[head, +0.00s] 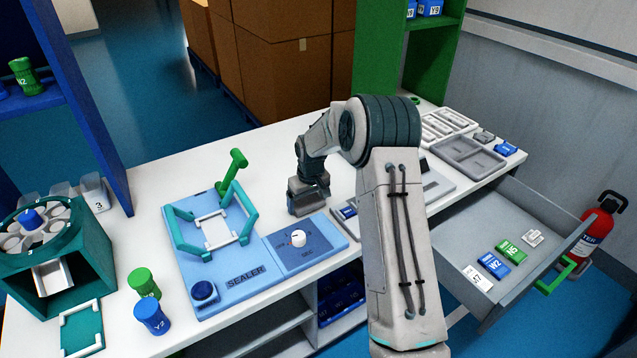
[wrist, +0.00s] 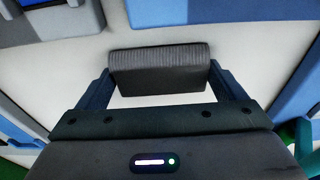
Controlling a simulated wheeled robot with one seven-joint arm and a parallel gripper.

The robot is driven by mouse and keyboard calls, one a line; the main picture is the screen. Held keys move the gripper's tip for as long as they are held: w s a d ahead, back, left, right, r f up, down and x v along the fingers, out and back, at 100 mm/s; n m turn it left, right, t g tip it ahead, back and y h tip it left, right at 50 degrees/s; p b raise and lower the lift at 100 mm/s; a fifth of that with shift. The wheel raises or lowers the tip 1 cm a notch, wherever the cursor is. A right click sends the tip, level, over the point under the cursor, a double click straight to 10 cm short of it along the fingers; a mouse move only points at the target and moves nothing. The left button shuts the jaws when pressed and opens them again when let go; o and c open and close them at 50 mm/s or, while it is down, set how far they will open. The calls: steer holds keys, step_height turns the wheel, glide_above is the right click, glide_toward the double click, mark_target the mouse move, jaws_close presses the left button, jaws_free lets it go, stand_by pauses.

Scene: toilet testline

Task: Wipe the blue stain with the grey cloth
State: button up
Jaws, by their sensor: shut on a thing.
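My gripper (head: 308,205) is low over the white table (head: 143,190), between the sealer and my forearm in the head view. In the wrist view, my gripper (wrist: 160,85) is shut on the grey cloth (wrist: 160,72), a ribbed, folded pad between its two blue fingers. The cloth is close to the white surface; I cannot tell whether it touches. I can make out no blue stain in either view; the cloth, gripper or arm may cover it.
The blue sealer (head: 245,284) with its green handle (head: 232,170) stands just left of the gripper. A green machine (head: 90,250) and two jars (head: 150,316) are farther left. An open drawer (head: 455,270) juts out at right. Grey trays (head: 468,157) lie at the back right.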

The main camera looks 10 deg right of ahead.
steer(key=shift+s+d, duration=0.15)
steer(key=shift+s, duration=0.3)
step_height(320, 180, up, 2)
steer(key=shift+r+p, duration=0.25)
steer(key=shift+p, duration=0.35)
step_height(320, 180, up, 2)
steer(key=shift+w+r+p, duration=0.1)
steer(key=shift+r+p, duration=0.1)
steer(key=shift+p, duration=0.4)
steer(key=shift+r+p, duration=0.8)
steer(key=shift+r, duration=0.8)
steer(key=shift+f, duration=0.15)
